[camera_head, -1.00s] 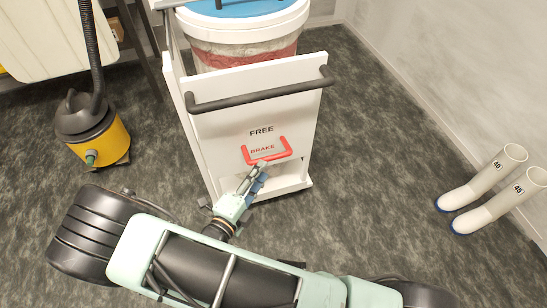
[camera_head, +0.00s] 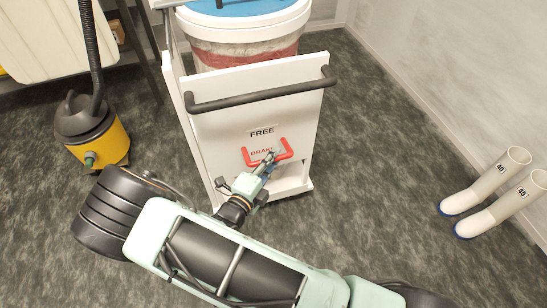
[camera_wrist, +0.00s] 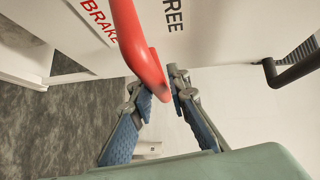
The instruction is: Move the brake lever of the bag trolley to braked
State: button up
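The brake lever (camera_head: 288,150) is a red U-shaped bar on the white front panel of the bag trolley (camera_head: 225,125). It hangs around the red BRAKE label, below the black FREE label (camera_head: 262,132). In the wrist view the red bar (camera_wrist: 141,48) runs down from the top to a bend between my fingertips. My gripper (camera_head: 269,157) is at the lever's crossbar, partly covering it and the BRAKE word. In the wrist view the blue-padded fingers of my gripper (camera_wrist: 164,90) are drawn close together, one on each side of the bar, with little gap left.
A dark handle bar (camera_head: 260,96) crosses the panel's upper part. A yellow and black vacuum cleaner (camera_head: 100,135) stands at left. White boots (camera_head: 490,195) stand at right by the wall. The floor between trolley and boots is clear.

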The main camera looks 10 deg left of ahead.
grip_shut()
notch_tip(320, 180, down, 6)
jog(key=m+t+b, duration=0.1)
jog(key=m+b, duration=0.1)
jog(key=b, duration=0.1)
jog(key=shift+w+t+h+b, duration=0.15)
jog(key=shift+t+h+b, duration=0.15)
jog(key=shift+t+b, duration=0.1)
dwell(0.4)
jog(key=shift+a+f, duration=0.1)
jog(key=shift+f, duration=0.05)
dwell(0.3)
jog(key=o, duration=0.5)
grip_release()
jog(key=shift+o, duration=0.2)
